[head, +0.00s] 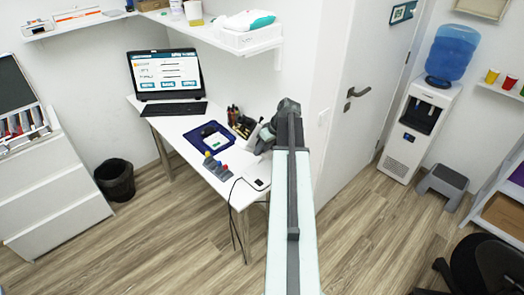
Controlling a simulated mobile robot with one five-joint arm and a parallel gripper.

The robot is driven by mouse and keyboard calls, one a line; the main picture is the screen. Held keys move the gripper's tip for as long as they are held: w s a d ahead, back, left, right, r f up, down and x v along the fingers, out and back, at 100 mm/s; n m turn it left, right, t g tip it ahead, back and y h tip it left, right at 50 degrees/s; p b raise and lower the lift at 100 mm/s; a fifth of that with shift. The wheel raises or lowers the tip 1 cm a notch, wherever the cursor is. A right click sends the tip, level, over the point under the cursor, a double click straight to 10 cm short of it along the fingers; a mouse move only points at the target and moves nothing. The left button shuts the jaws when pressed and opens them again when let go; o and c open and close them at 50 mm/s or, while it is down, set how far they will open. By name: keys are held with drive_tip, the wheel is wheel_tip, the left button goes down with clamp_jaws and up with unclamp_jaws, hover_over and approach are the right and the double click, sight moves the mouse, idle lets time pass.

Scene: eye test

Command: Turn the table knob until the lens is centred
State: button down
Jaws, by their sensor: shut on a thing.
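My gripper (262,142) is over the right edge of the white table (233,188), at the far end of my arm. It is small and partly hidden by my arm. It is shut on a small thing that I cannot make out. I cannot pick out the table knob or the lens for certain.
A holder with dark bottles (240,122) is close left of my gripper. A small black device (259,184) with a cable lies at the front right. A bin (116,180) and water dispenser (418,125) stand on the floor.

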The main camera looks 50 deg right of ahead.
drive_tip(key=c, duration=1.1)
unclamp_jaws()
drive_tip(key=p+v, duration=0.7)
drive_tip(key=v, duration=0.1)
drive_tip(key=shift+f, duration=0.1)
drive_tip(key=shift+a+f, duration=0.1)
